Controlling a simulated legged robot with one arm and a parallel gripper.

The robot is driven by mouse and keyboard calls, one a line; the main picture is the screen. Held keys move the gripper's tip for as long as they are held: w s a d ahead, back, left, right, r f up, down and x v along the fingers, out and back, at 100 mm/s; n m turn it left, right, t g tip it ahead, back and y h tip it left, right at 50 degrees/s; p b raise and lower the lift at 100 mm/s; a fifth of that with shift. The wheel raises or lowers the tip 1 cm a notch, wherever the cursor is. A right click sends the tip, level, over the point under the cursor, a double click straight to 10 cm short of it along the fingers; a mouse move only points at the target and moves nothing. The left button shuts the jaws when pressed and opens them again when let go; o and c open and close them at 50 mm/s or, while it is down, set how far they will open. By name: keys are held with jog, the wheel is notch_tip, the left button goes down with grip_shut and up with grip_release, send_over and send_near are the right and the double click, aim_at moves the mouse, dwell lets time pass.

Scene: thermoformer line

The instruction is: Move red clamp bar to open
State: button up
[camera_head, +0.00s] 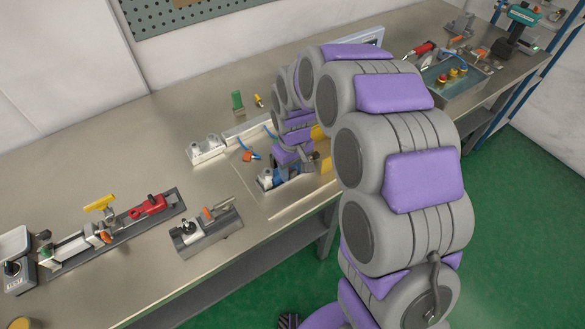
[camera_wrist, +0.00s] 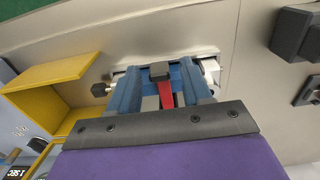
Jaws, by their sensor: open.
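My gripper (camera_wrist: 161,82) is open in the wrist view, with its blue fingers spread apart. A red bar (camera_wrist: 166,94) with a dark block at its far end shows between the fingers; I take it to be the red clamp bar. I cannot tell whether either finger touches it. A light metal fixture (camera_wrist: 208,64) lies behind and beside the fingers. In the head view my gripper (camera_head: 284,174) is low over the bench's middle, at a small fixture with a white part (camera_head: 265,179). My arm and gripper hide most of that spot, and the red bar is not visible there.
A yellow open box (camera_wrist: 57,83) stands left of my gripper in the wrist view. Dark blocks (camera_wrist: 292,33) are at right. In the head view, fixtures with a red part (camera_head: 148,206) and orange handle (camera_head: 209,214) sit left. Bare bench (camera_head: 130,150) lies behind them.

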grip_shut()
dwell(0.4)
